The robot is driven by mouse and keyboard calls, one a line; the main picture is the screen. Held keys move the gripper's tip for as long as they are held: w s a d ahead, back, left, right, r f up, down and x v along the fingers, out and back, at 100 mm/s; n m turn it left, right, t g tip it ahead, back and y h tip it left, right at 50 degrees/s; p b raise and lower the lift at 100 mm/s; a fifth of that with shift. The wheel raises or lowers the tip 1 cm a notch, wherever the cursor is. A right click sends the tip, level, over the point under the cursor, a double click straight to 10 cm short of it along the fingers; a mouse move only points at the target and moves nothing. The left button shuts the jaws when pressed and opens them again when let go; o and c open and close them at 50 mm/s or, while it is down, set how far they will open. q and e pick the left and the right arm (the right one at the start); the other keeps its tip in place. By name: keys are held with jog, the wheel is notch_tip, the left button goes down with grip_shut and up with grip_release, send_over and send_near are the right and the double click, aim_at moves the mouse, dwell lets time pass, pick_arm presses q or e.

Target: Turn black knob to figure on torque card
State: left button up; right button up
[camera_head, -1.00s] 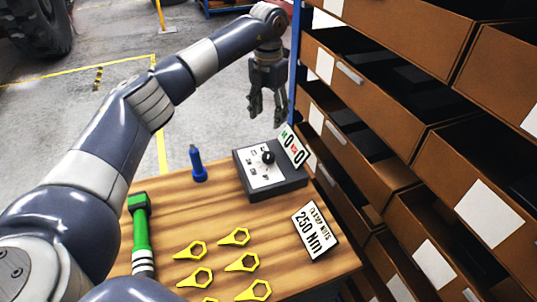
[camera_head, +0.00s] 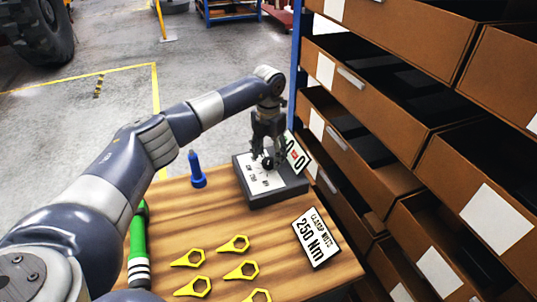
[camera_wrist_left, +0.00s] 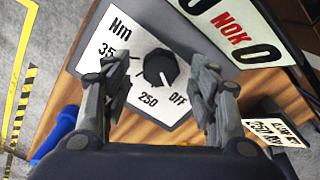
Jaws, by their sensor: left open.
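The black knob (camera_wrist_left: 160,68) sits on a white dial plate (camera_head: 261,176) on top of a dark grey box (camera_head: 277,188). In the left wrist view the plate reads Nm, 35 (cut off), 250 and OFF. The torque card (camera_head: 315,237) reads "clamp nuts 250 Nm" and lies at the right side of the wooden table. My right gripper is not in view.
An OK/NOK sign (camera_wrist_left: 235,30) stands at the back of the box. A blue tool (camera_head: 196,170), a green-handled tool (camera_head: 138,245) and several yellow ring tags (camera_head: 236,244) lie or stand on the table (camera_head: 215,215). Brown drawers (camera_head: 395,110) rise close on the right.

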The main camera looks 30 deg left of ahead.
pick_arm(q)
jog(key=shift+f, duration=0.75)
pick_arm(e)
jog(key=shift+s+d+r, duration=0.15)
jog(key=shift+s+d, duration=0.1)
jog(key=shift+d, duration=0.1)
pick_arm(q)
jog(key=c, duration=1.1)
jog(key=shift+o, duration=0.2)
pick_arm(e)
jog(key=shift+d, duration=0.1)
